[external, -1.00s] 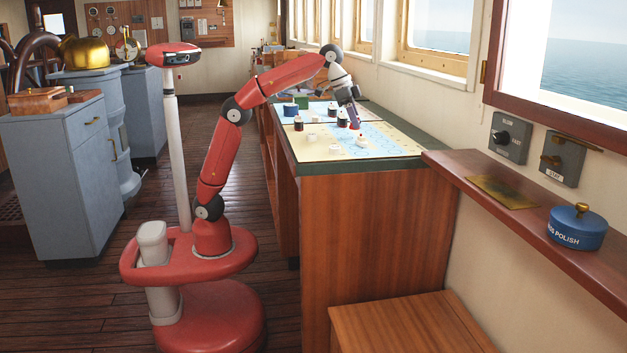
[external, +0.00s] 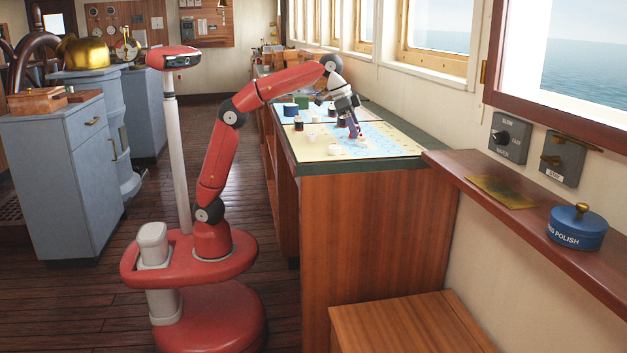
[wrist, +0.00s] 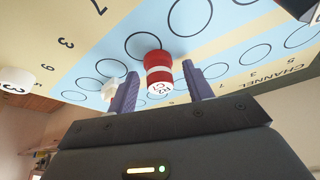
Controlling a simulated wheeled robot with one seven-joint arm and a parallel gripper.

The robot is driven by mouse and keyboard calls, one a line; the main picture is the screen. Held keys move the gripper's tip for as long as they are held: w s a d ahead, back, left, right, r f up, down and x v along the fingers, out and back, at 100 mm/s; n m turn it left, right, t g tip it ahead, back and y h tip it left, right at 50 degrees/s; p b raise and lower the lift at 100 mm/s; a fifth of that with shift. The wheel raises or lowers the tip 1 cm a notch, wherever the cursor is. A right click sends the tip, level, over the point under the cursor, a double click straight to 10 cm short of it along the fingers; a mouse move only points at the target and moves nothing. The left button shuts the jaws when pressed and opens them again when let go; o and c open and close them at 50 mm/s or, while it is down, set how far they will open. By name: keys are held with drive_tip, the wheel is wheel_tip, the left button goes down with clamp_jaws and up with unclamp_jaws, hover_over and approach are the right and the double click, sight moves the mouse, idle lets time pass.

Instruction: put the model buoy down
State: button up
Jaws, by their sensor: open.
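The model buoy (wrist: 159,70), red with a white band and a white lettered end, stands on the chart with circles (wrist: 200,45) in the wrist view. My gripper (wrist: 161,78) is open, with one purple finger on each side of the buoy. A gap shows at each side, so the fingers look clear of it. In the external view my gripper (external: 355,132) is low over the chart table (external: 400,148), tilted down. The buoy is small and partly hidden by the fingers there.
A white piece (wrist: 112,92) stands near the left finger, and another white piece (wrist: 16,80) is at the left edge. In the external view dark-and-red pieces and a blue pot (external: 291,109) stand farther back. The near right part of the chart is clear.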

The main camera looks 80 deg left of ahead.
drive_tip(key=shift+r, duration=0.5)
drive_tip(key=p+v, duration=0.1)
drive_tip(key=v, duration=1)
drive_tip(key=shift+s+r, duration=0.1)
drive_tip(key=shift+s, duration=0.05)
